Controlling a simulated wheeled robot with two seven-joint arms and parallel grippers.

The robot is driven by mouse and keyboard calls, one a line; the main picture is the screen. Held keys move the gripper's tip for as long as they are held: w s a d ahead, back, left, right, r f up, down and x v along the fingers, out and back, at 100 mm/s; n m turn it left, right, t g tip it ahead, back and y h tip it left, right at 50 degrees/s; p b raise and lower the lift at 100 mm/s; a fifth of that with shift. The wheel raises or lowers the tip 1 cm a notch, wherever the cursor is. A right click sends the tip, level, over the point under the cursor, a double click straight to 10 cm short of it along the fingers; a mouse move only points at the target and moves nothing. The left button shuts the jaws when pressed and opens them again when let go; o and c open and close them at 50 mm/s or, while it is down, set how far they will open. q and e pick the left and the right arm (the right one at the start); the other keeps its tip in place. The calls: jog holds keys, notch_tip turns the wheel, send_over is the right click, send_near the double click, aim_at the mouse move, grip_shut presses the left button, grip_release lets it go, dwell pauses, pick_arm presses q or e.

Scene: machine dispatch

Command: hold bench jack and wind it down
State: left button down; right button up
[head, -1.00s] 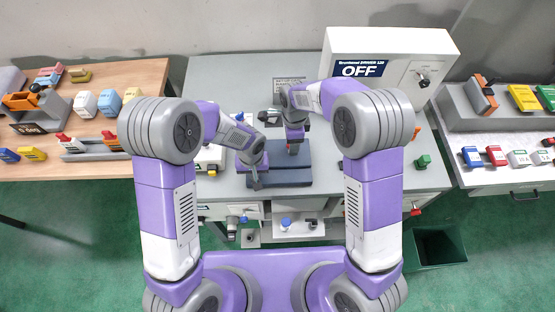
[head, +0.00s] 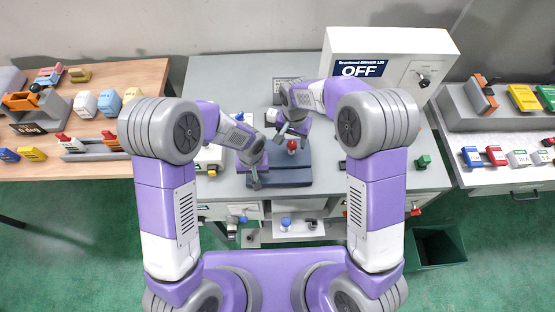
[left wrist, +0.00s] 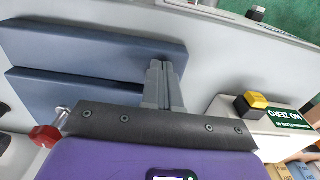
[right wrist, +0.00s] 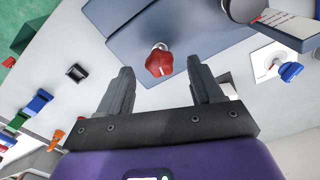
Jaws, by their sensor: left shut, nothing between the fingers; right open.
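The bench jack (head: 285,178) is a dark blue-grey plate block on the grey bench. The left wrist view shows its two plates (left wrist: 90,48) with a narrow gap between. Its red knob (head: 292,146) is at the far side; it also shows in the right wrist view (right wrist: 160,62). My left gripper (head: 256,184) is shut and empty at the jack's left end; whether it touches the plates I cannot tell. My right gripper (head: 291,133) is open beside the red knob. In the right wrist view the knob appears between the fingertips, not gripped.
A white switch box (head: 430,50) marked OFF stands at the back right. A box with a yellow button (left wrist: 257,100) is near my left gripper. A green block (head: 424,161) lies at the bench's right. A green bin (head: 436,247) stands on the floor.

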aim_at(292, 144)
jog(key=shift+f, duration=2)
jog(key=c, duration=1)
